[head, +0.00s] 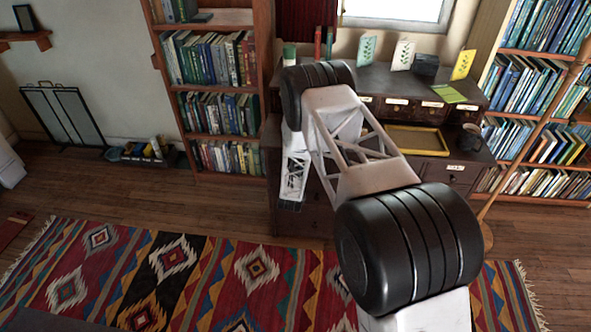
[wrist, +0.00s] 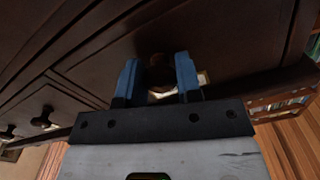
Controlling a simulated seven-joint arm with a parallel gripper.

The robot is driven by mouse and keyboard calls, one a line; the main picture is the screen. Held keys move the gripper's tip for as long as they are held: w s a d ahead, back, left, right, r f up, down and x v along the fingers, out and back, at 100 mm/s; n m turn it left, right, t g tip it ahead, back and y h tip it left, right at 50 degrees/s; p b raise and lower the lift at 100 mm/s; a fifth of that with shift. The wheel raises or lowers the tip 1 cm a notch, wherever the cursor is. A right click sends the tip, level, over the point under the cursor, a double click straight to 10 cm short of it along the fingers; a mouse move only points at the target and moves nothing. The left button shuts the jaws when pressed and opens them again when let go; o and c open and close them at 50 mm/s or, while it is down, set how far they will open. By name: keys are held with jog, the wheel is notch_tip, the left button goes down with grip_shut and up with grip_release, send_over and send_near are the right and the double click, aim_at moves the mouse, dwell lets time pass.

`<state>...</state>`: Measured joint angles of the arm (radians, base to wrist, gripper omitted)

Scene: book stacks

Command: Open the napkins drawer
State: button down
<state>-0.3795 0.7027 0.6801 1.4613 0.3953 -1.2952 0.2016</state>
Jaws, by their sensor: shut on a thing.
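In the wrist view, my gripper (wrist: 158,66) has its two blue fingers on either side of a dark round knob (wrist: 157,60), shut on it. The knob sits on a dark wooden drawer front (wrist: 235,40). A pale label piece (wrist: 162,96) shows between the fingers, but its text cannot be read, so I cannot confirm that this is the napkins drawer. In the head view, the dark cabinet (head: 470,158) stands behind my arm. My arm hides the fingers and the gripped drawer there. I cannot tell how far the drawer is out.
Other knobbed drawers (wrist: 42,119) are at the wrist view's left. Small labelled drawers (head: 397,103), a yellow tray (head: 415,139) and cards (head: 463,65) are on the cabinet. Bookshelves (head: 212,100) stand at its left and right. A patterned rug (head: 170,270) covers the floor in front.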

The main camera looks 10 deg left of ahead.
jog(key=s, duration=2.2)
jog(key=shift+s, duration=0.2)
jog(key=c, duration=0.8)
grip_release()
jog(key=shift+s, duration=3.9)
jog(key=shift+w+r, duration=0.1)
